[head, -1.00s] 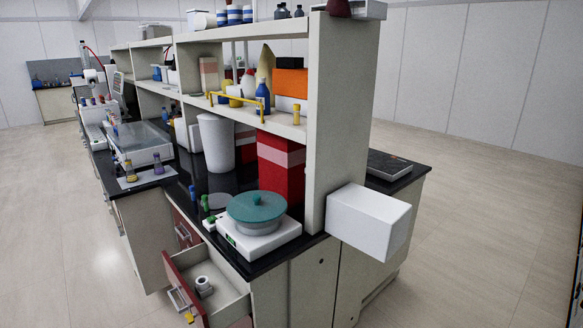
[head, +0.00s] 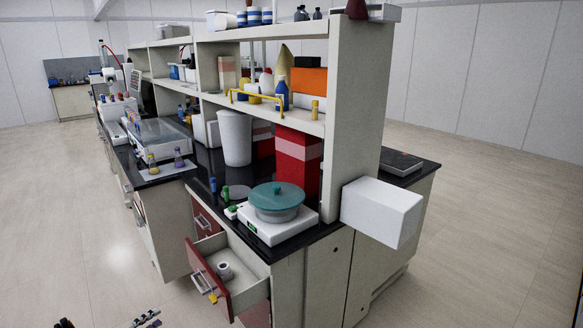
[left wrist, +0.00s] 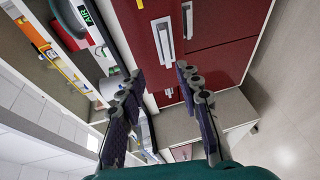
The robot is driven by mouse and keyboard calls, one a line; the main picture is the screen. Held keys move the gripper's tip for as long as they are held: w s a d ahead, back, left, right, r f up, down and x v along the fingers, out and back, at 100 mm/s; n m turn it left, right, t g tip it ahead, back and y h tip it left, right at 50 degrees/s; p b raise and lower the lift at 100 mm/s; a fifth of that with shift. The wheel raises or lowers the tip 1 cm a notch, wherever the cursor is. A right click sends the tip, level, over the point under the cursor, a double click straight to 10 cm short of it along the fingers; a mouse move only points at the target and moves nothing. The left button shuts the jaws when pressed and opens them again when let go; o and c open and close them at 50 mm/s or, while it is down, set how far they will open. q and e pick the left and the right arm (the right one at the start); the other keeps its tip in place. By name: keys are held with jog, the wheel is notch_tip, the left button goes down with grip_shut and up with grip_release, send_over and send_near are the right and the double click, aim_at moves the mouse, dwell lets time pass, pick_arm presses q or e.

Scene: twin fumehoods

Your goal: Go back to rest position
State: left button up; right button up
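My left gripper (head: 147,318) shows only in part at the bottom left edge of the head view, over the floor and apart from the bench. In the left wrist view both fingers of the left gripper (left wrist: 160,76) stand apart with nothing between them, so it is open and empty. Beyond them are red cabinet fronts (left wrist: 215,30) with pale handles. My right gripper is in neither view.
A red-fronted drawer (head: 209,281) stands pulled out, with a small pale object (head: 224,270) in it. A white box (head: 381,211) juts from the shelf end. The floor (head: 480,250) at right is clear.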

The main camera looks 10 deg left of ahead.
pick_arm(q)
jog(key=w+d+r+m+g, duration=0.1)
jog(key=d+r+m+g, duration=0.1)
jog(key=d+r, duration=0.45)
jog(key=w+d+r+m+g+y, duration=0.1)
jog(key=d+r+g, duration=0.15)
jog(key=d, duration=0.65)
jog(key=w+d+r+m+g, duration=0.1)
jog(key=d+r+m+g, duration=0.1)
jog(key=d+r, duration=0.5)
jog(key=s+d+r+m+g+y, duration=0.2)
jog(key=s+d+r+m, duration=0.15)
jog(key=s+d, duration=0.75)
jog(key=s+d+f+m+y, duration=0.1)
jog(key=s+d+m, duration=0.4)
jog(key=s, duration=0.6)
jog(key=shift+s+d+f+y, duration=0.15)
jog(key=shift+f+y, duration=0.25)
jog(key=shift+y, duration=0.5)
